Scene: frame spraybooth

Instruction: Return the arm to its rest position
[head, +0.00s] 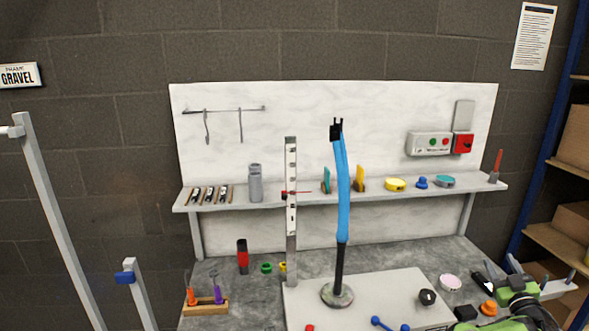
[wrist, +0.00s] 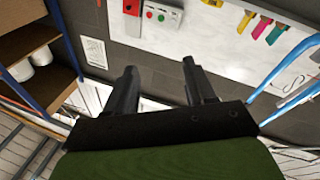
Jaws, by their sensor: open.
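In the wrist view, the two dark fingers of my gripper (wrist: 160,68) stand apart, with nothing held between them. They point toward the dark wall and the white back panel (wrist: 215,30). In the head view, my green and black arm shows at the lower right corner, in front of the right end of the workbench (head: 215,272). Part of the arm is cut off by the frame's lower edge.
A blue-wrapped upright post (head: 343,195) and a grey slotted upright (head: 291,215) rise from the bench. Small tools and parts lie around them. A shelf rack (head: 560,165) with boxes stands at the right. Two grey posts (head: 57,205) stand at the left.

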